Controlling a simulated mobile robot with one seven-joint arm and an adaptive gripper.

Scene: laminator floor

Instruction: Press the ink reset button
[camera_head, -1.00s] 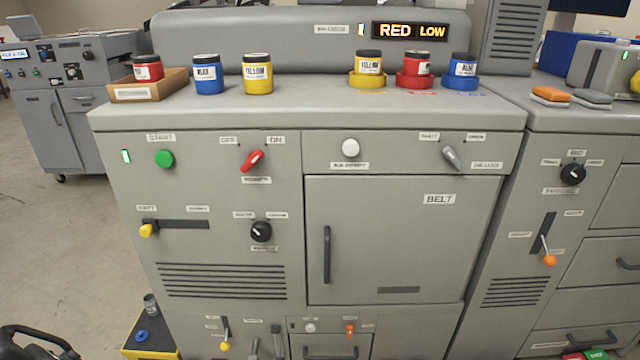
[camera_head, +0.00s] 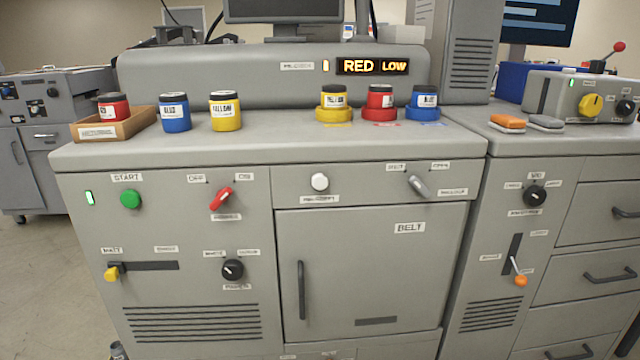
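A round white button (camera_head: 320,182) sits on the upper front panel of the grey machine (camera_head: 150,290), above the belt door. A small label (camera_head: 320,198) lies under it, but its print is too blurred to read surely. The button stands out from the panel and nothing covers it. A lit display (camera_head: 372,66) on top reads "RED LOW". My gripper is not in view.
A green start button (camera_head: 130,199), a red switch (camera_head: 221,198) and a grey lever (camera_head: 418,186) share the front. Blue (camera_head: 175,112), yellow (camera_head: 225,112) and red (camera_head: 380,100) ink jars stand on top. The belt door (camera_head: 370,275) is shut.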

